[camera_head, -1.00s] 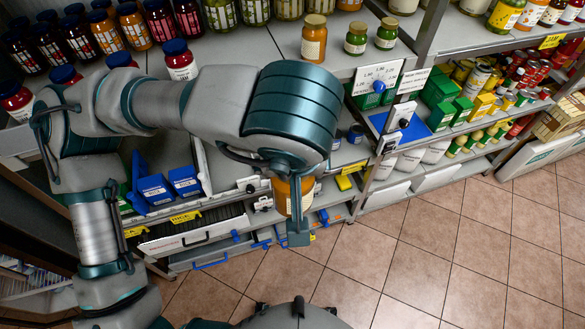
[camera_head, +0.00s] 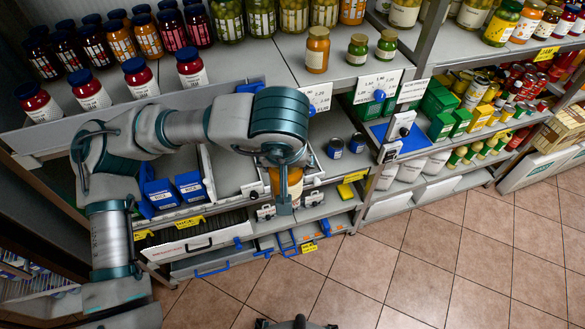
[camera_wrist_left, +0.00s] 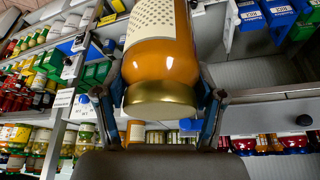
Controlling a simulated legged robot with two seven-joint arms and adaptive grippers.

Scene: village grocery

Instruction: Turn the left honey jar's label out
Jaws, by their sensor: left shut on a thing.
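A honey jar (camera_head: 294,178) with orange content is held by my left gripper (camera_head: 284,193), out in front of the lower shelves and drawers. In the left wrist view the honey jar (camera_wrist_left: 165,65) shows its gold lid towards the camera and a pale dotted label on its side. The fingers of my left gripper (camera_wrist_left: 160,98) are shut on both sides of the jar near the lid. Another honey jar (camera_head: 317,50) with a gold lid stands upright on the upper shelf, its label partly visible.
The upper shelf (camera_head: 272,65) has bare room left of the standing honey jar. Two small green jars (camera_head: 357,49) stand right of it, and blue-lidded jars (camera_head: 192,68) stand at the left. Price cards hang at the shelf edge. Blue boxes (camera_head: 190,187) sit below.

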